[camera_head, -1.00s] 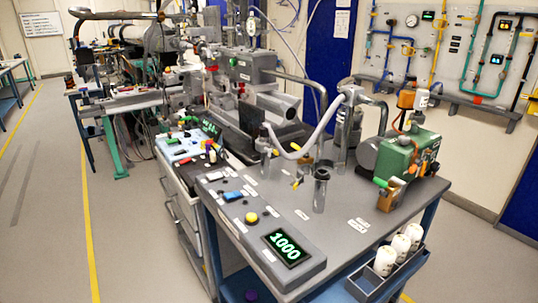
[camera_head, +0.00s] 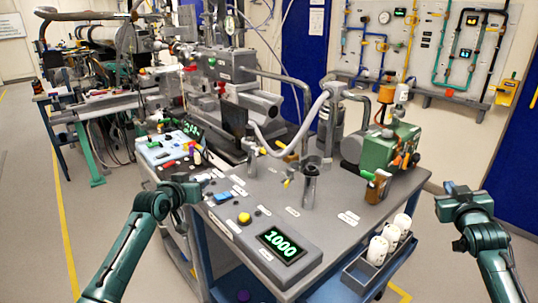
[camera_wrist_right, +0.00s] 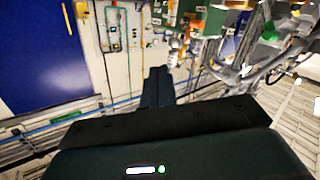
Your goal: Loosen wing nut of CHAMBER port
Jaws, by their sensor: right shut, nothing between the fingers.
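The grey bench (camera_head: 335,215) carries a silver bent hose (camera_head: 303,132), an upright metal port tube (camera_head: 310,190) and a small yellow-handled fitting (camera_head: 287,181). White labels lie on the bench top, too small to read, so I cannot tell which port is CHAMBER. No wing nut can be made out clearly. My left gripper (camera_head: 205,180) is at the bench's left edge, beside the control panel; its finger opening cannot be told. My right gripper (camera_head: 449,186) is off the bench's right side, apart from everything. In the right wrist view its fingers (camera_wrist_right: 157,86) are together and empty.
A green pump (camera_head: 388,148) stands at the bench's right. A side tray (camera_head: 357,279) holds white bottles. A pipe panel (camera_head: 428,48) is on the wall.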

